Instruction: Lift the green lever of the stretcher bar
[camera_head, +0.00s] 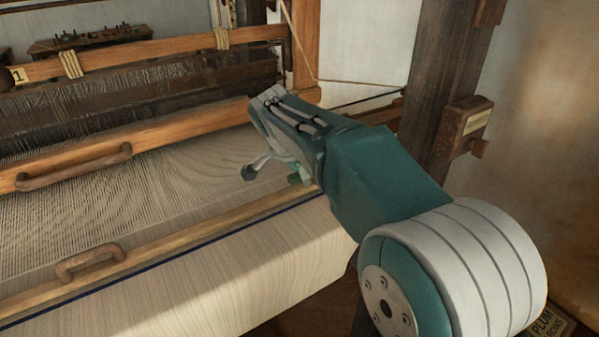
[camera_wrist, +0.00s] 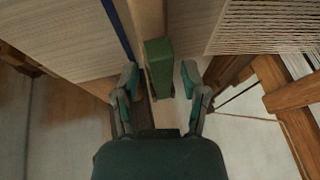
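The green lever (camera_wrist: 158,58) is a block at the end of the pale wooden stretcher bar (camera_wrist: 149,14) in the wrist view. My gripper (camera_wrist: 160,72) is open, with one finger on each side of the lever in the picture and a visible gap on both sides. I cannot tell how far the fingertips are above or below it. In the head view, the stretcher bar (camera_head: 160,255) runs across the cloth. My gripper (camera_head: 274,173) hangs over its right end, and a small green piece of the lever (camera_head: 296,178) shows beside it, mostly hidden.
A wooden bar with a curved handle (camera_head: 75,167) crosses the warp threads behind. A smaller handle (camera_head: 90,262) sits on the stretcher bar. A dark post (camera_head: 450,70) with a small wooden box (camera_head: 464,127) stands at right. A cord runs to the right behind my arm.

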